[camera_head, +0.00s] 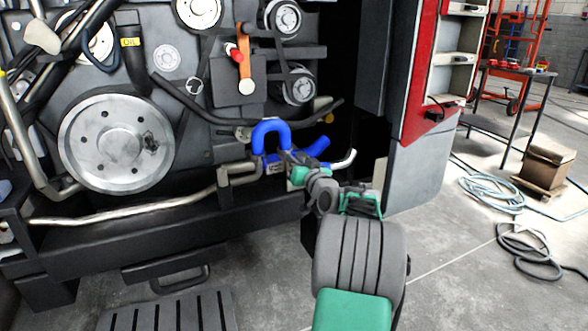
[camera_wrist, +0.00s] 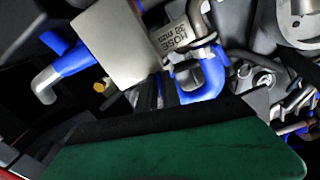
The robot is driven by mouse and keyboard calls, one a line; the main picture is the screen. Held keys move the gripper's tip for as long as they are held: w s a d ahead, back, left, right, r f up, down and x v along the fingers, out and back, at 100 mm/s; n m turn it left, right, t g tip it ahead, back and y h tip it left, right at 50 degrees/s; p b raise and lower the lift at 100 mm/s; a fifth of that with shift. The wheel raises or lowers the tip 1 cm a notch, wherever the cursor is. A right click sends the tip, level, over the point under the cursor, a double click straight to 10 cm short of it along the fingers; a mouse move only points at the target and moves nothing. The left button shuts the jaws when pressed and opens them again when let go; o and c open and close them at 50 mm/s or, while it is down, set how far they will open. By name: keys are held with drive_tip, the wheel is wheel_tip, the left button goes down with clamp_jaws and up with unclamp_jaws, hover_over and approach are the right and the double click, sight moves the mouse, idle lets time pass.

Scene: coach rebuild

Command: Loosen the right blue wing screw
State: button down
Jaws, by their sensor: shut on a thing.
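A blue U-shaped hose (camera_head: 271,128) stands at the low front of the engine, with a short blue hose branch (camera_head: 316,147) to its right. My gripper (camera_head: 286,160) is at the clamp between them, shut on what looks like the right blue wing screw. The fingers hide the screw, and I cannot make out its wings or its turn. In the wrist view, a metal clamp plate (camera_wrist: 176,34) marked "HOSE 32 mm" sits by a blue hose (camera_wrist: 208,82). Another blue hose piece (camera_wrist: 72,58) with a pale metal end shows at the left.
A pale metal pipe (camera_head: 130,214) runs along the dark lower beam (camera_head: 150,232). A large round pulley (camera_head: 116,143) is at the left. A red and grey panel (camera_head: 425,80) stands at the right. The floor at right holds coiled hoses (camera_head: 492,190) and a brown box (camera_head: 547,168).

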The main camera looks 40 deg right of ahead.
drive_tip(key=shift+f+n+b, duration=0.1)
drive_tip(key=shift+n+b, duration=0.2)
drive_tip(key=shift+n, duration=1)
drive_tip(key=c, duration=1.6)
unclamp_jaws()
drive_tip(key=shift+o, duration=0.2)
drive_tip(key=shift+s, duration=0.1)
drive_tip(key=p+v, duration=0.2)
drive_tip(key=v, duration=0.5)
drive_tip(key=shift+s, duration=0.35)
drive_tip(key=shift+a, duration=0.15)
